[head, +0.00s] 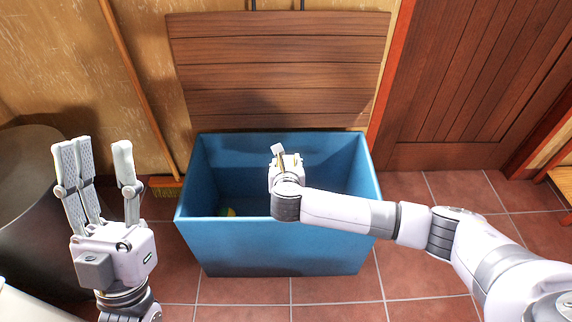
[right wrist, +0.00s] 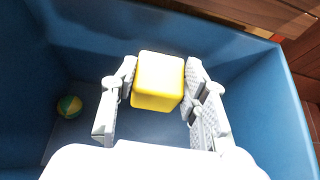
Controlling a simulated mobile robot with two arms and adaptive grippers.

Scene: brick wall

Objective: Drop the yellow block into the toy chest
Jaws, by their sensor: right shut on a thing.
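The blue toy chest (head: 275,247) stands on the tiles with its brown plank lid (head: 280,70) raised at the back. My right gripper (head: 284,160) is over the chest's opening, shut on the yellow block (right wrist: 158,82). In the right wrist view the block sits between the fingers, with the chest's inside around and below it. In the head view the block is mostly hidden by the gripper. My left gripper (head: 98,150) is open and empty, fingers up, left of the chest.
A green and yellow ball (right wrist: 69,107) lies on the chest floor at the left. A broom (head: 140,85) leans on the wall behind the left gripper. A dark rounded object (head: 30,190) is at the far left. Tiled floor right of the chest is free below my right arm.

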